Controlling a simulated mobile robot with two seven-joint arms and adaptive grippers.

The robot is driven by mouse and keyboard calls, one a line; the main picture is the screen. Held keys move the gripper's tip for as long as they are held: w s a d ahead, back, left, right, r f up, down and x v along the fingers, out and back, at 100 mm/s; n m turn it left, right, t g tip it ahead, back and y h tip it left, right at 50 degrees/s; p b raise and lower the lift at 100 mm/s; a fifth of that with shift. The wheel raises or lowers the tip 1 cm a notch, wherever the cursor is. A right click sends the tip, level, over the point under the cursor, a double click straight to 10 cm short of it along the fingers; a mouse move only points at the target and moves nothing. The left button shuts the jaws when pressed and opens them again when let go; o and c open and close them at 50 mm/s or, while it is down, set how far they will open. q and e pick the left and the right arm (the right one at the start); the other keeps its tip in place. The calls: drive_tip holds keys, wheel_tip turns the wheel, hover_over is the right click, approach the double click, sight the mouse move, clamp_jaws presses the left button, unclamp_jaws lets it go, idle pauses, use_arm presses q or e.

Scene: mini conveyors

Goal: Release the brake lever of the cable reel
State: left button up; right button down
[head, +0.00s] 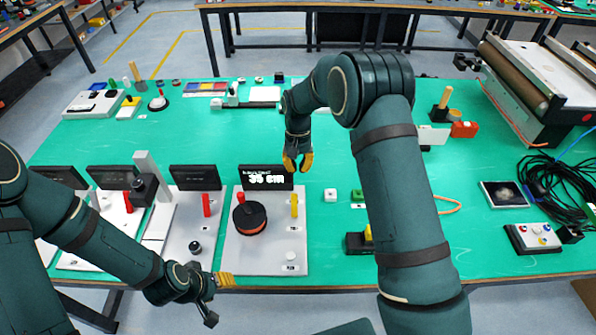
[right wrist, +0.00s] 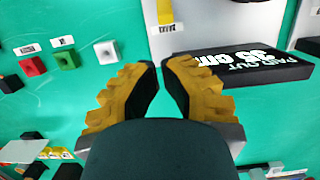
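The cable reel (head: 249,217) is a black drum with a red rim on a light grey panel (head: 265,257). An upright yellow lever (head: 294,205) stands to its right. Its lower end also shows at the top of the right wrist view (right wrist: 165,12). I take it for the brake lever. The display (head: 266,178) behind the reel reads 35 cm. My right gripper (head: 298,163) is beyond the lever, apart from it, partly open and empty, with a small gap between its fingertips. My left gripper (head: 219,297) is open and empty at the table's front edge.
Neighbouring panels with red levers (head: 207,205) stand left of the reel panel. A green button block (head: 357,195) and a white one (head: 330,195) lie to its right. A conveyor (head: 530,90) and black cables (head: 555,185) are on the right. The table's middle is mostly clear.

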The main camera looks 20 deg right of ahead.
sight(294, 206)
drive_tip(key=f, duration=0.2)
drive_tip(key=s+f, duration=0.1)
drive_tip(key=f, duration=0.5)
drive_tip(key=shift+s+a+f, duration=0.1)
drive_tip(key=shift+s+a, duration=0.1)
